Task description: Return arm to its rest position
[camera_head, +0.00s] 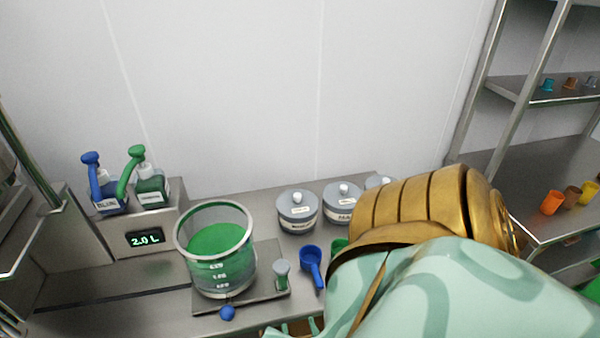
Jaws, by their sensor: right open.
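My right arm (430,225), gold and mint green, comes in from the lower right and covers much of the counter's right part. Only small mint tips of my right gripper (297,328) show at the bottom edge, below the blue scoop. The gripper is open, and no object shows between the tips. Most of it is hidden by the arm and cut off by the frame. My left gripper is not in view.
A clear measuring vessel (215,255) with green liquid stands on a scale plate (262,292). Near my arm are a blue scoop (312,265) and lidded grey jars (297,212). Pump bottles (150,185) stand back left. Shelves (545,205) with coloured cups stand at right.

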